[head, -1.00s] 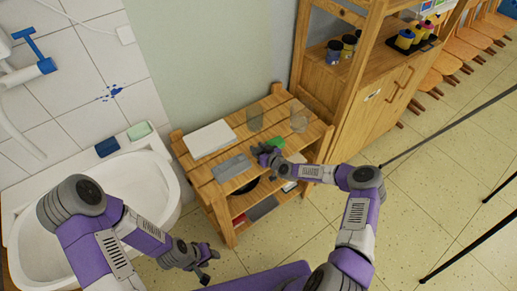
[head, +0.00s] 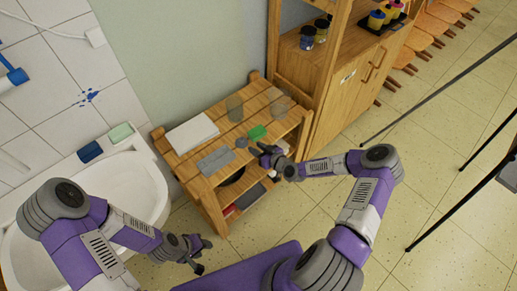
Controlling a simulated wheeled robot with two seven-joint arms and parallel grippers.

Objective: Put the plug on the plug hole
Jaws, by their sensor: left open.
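A small grey round piece (head: 241,143), which looks like the plug, lies on the top of the wooden shelf unit (head: 186,172), between a grey flat item and a green item. My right gripper (head: 259,152) is just right of it, at the shelf's front edge, apart from it. Its fingers are too small to tell open from shut. My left gripper (head: 204,252) is open and empty, low over the floor to the right of the sink. The white sink (head: 135,180) is at the left. Its plug hole is not visible; my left arm covers part of the basin.
The shelf top also holds a white paper stack (head: 192,133), a grey flat item (head: 215,161), a green item (head: 257,132) and two clear glasses (head: 235,107). A tall wooden cabinet (head: 345,95) stands to the right. Dark thin legs (head: 440,105) cross the floor at right.

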